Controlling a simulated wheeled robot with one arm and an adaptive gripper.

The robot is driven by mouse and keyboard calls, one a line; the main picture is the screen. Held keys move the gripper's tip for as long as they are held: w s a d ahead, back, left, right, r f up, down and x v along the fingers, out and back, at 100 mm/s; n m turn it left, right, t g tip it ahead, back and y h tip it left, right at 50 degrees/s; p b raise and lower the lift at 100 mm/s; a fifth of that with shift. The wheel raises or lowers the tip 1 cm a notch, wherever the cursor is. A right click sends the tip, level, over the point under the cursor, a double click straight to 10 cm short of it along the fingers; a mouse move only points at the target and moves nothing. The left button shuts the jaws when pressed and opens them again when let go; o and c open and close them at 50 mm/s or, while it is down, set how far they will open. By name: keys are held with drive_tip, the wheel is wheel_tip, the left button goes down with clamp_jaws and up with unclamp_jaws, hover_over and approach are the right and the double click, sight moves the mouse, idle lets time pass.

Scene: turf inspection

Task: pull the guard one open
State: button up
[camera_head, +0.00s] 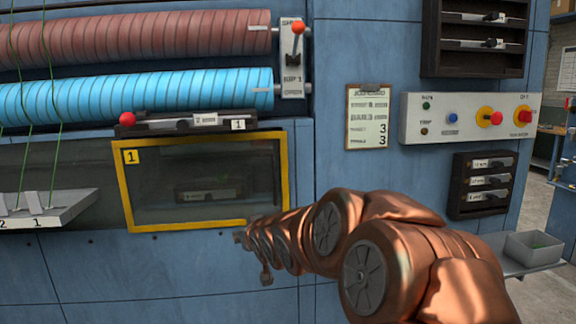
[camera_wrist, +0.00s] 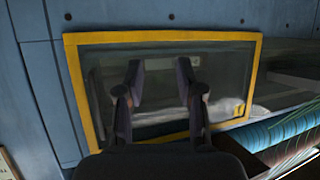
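Guard one (camera_head: 205,183) is a see-through panel in a yellow frame, with a yellow "1" label at its upper left in the head view. It looks closed, flat against the blue machine front. In the wrist view guard one (camera_wrist: 252,75) appears turned over, its "1" label at lower right. My gripper (camera_wrist: 160,75) is open and empty, its two dark fingers spread in front of the pane. I cannot tell whether they touch it. In the head view my arm covers the frame's lower right corner, and my gripper is mostly hidden there.
Above the guard is a dark latch bar with a red knob (camera_head: 127,118), and over that a blue ribbed roller (camera_head: 140,94) and a red one (camera_head: 140,38). A grey tray (camera_head: 60,212) juts out at left. A control panel (camera_head: 466,117) is at right.

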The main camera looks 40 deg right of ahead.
drive_tip(key=d+r+m+t+h, duration=0.1)
drive_tip(key=d+r+t+h, duration=0.1)
drive_tip(key=d+r, duration=0.55)
drive_tip(key=t+h+p, duration=0.1)
drive_tip(key=t+h, duration=0.1)
approach(275, 172)
drive_tip(key=w+d, duration=0.2)
drive_tip(key=d, duration=0.1)
drive_tip(key=a+p+x, duration=0.1)
drive_tip(key=p+x, duration=0.2)
drive_tip(key=x, duration=0.4)
drive_tip(key=shift+w+f, duration=0.25)
drive_tip(key=shift+w, duration=0.1)
drive_tip(key=shift+w+a, duration=0.1)
drive_tip(key=shift+a, duration=0.05)
clamp_jaws()
drive_tip(key=shift+r, duration=0.15)
drive_tip(key=shift+r, duration=0.15)
